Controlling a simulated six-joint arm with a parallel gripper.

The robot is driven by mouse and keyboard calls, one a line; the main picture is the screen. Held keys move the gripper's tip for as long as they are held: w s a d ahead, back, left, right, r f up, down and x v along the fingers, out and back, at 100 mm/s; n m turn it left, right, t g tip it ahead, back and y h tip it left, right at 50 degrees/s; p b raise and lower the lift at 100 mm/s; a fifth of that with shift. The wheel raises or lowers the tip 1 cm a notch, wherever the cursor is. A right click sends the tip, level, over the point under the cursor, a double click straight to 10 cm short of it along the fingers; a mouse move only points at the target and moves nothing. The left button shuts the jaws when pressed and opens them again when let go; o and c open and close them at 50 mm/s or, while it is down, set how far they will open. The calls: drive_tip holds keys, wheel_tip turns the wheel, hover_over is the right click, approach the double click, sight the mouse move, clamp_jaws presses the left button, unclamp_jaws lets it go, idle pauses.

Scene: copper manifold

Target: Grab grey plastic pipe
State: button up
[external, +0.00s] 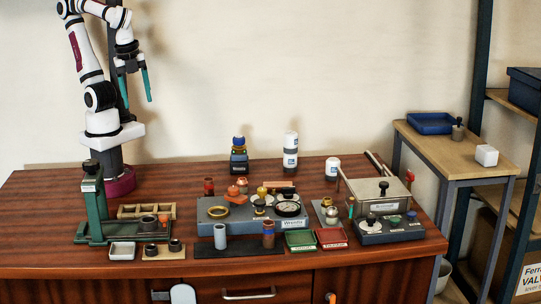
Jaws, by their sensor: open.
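A short grey pipe (220,236) stands upright near the front middle of the wooden bench, on a dark flat strip (247,248). It looks like the grey plastic pipe and nothing covers it. My gripper (136,90) hangs high above the back left of the bench, with its two teal fingers pointing down. It is open and empty, well above and to the left of the pipe.
A grey-blue block (208,214) with gauge and rings stands just behind the pipe. A brown-and-blue cylinder (268,234) stands right of it. A green press (93,205) and wooden tray (130,211) are left; a control box (388,230) is right.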

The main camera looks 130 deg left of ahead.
drive_tip(key=w+a+m+t+y, duration=0.1)
drive_tip(key=w+a+m+y, duration=0.35)
drive_tip(key=w, duration=0.35)
drive_tip(key=m+t, duration=1.1)
drive_tip(key=m, duration=0.8)
hover_over(223, 233)
drive_tip(key=s+d, duration=0.1)
drive_tip(key=s, duration=0.5)
drive_tip(key=shift+m, duration=0.35)
drive_tip(key=f, duration=1.6)
drive_tip(key=w+d+f, duration=0.1)
drive_tip(key=f, duration=0.7)
drive_tip(key=shift+f, duration=0.3)
drive_tip(key=x, duration=0.7)
drive_tip(key=shift+w+a+r, duration=0.2)
drive_tip(key=shift+a, duration=0.1)
clamp_jaws()
